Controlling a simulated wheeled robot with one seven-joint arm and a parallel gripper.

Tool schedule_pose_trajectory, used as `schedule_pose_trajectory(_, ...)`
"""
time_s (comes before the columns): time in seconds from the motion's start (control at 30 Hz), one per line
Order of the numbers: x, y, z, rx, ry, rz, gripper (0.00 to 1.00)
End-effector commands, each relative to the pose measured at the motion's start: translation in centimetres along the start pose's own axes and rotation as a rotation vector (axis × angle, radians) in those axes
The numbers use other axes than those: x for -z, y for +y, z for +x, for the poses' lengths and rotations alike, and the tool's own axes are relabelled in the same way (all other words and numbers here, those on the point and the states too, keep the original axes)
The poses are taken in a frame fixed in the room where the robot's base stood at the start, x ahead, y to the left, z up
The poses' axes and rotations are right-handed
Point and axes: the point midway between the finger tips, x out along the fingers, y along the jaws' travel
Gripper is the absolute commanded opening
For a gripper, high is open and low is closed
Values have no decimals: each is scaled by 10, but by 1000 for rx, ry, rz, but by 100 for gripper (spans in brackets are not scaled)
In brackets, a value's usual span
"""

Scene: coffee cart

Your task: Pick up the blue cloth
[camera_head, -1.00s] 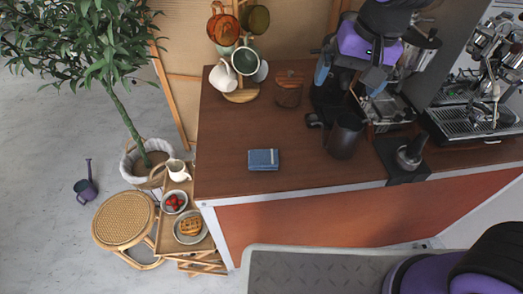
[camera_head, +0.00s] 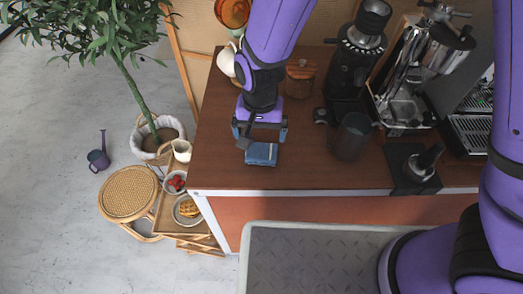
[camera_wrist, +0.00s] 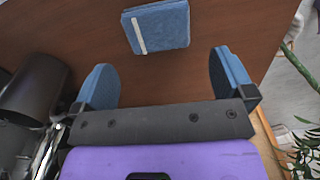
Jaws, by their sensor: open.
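The blue cloth (camera_head: 261,155) lies folded in a small rectangle on the brown counter, close to its front edge. It also shows in the wrist view (camera_wrist: 163,27), at the top middle, with a pale stripe near one side. My gripper (camera_head: 260,135) is open, its two blue fingers set wide apart. It is just behind and above the cloth in the head view. In the wrist view my gripper's fingertips (camera_wrist: 160,72) have bare counter between them, and the cloth lies beyond them, untouched as far as I can tell.
A dark cup (camera_head: 351,137) stands on the counter (camera_head: 305,170) to the right of the cloth, and a grinder (camera_head: 356,55) stands behind it. A lidded jar (camera_head: 299,78) and a white mug (camera_head: 227,62) are at the back. The counter around the cloth is clear.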

Motion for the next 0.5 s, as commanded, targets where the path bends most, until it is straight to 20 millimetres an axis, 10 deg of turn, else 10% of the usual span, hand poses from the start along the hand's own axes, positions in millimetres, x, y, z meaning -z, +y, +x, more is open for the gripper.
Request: schedule_pose_trajectory(0.5, 2, 2, 50, -2, -3, 0, 100)
